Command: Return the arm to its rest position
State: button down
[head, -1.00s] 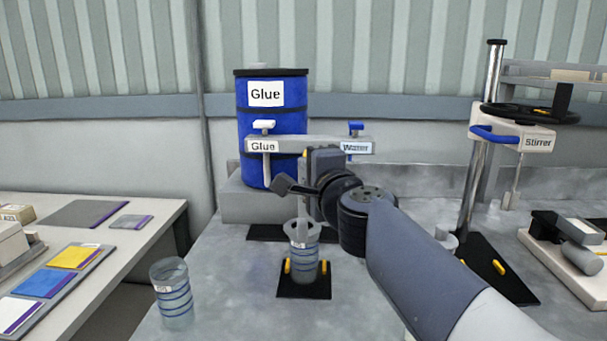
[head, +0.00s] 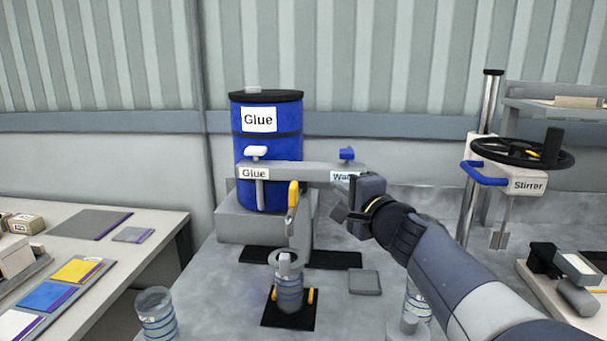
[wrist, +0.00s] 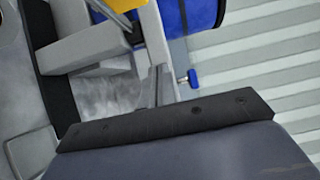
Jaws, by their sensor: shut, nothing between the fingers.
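My gripper (head: 345,211) is shut and empty. In the head view it is raised at the middle, just in front of the right end of the grey dispenser bar and partly covering the "Water" label (head: 340,177). My arm reaches up to it from the lower right. In the wrist view a dark plate of my own wrist fills the bottom, and its fingertips cannot be made out there.
A blue glue drum (head: 268,145) stands behind the dispenser bar (head: 298,173), with a yellow-handled part (head: 293,200) in front. Another beaker (head: 157,315) is at the lower left; one (head: 420,304) is partly behind my arm. The stirrer (head: 525,185) stands at the right. A side table (head: 140,222) is left.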

jog(key=shift+w+d+p, duration=0.3)
jog(key=shift+d+p, duration=0.05)
jog(key=shift+p, duration=0.05)
dwell(0.4)
